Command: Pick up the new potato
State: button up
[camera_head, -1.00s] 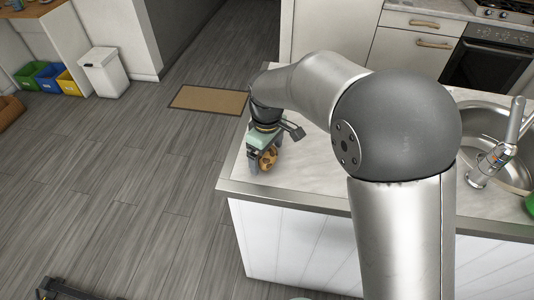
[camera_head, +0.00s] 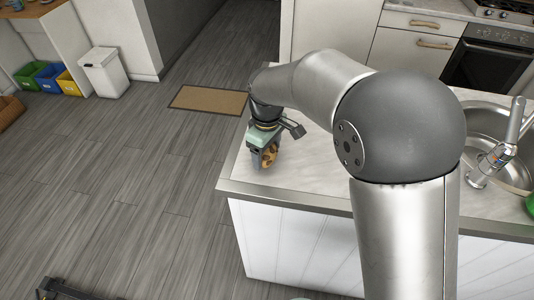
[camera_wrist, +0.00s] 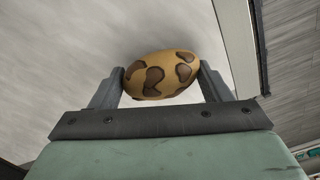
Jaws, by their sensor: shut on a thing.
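The new potato (camera_wrist: 162,75) is yellow-tan with brown patches. In the wrist view it sits between the two fingers of my gripper (camera_wrist: 162,82), which press on its left and right ends. In the head view the potato (camera_head: 269,156) shows at the fingertips of my gripper (camera_head: 264,157), over the left end of the pale countertop (camera_head: 310,180). The fingers partly hide it there. I cannot tell how far it is above the countertop.
A sink (camera_head: 487,125) with a tap (camera_head: 497,158) lies at the right of the counter. A brown mat (camera_head: 208,99) lies on the floor behind. A white bin (camera_head: 104,72) and coloured boxes (camera_head: 50,76) stand at the far left. The counter's left edge is close to my gripper.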

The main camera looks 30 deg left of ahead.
jog(key=s+d+r+b, duration=0.2)
jog(key=d+r+b, duration=0.2)
jog(key=d+r, duration=0.7)
jog(key=d, duration=0.2)
jog(key=shift+s+d+r, duration=0.4)
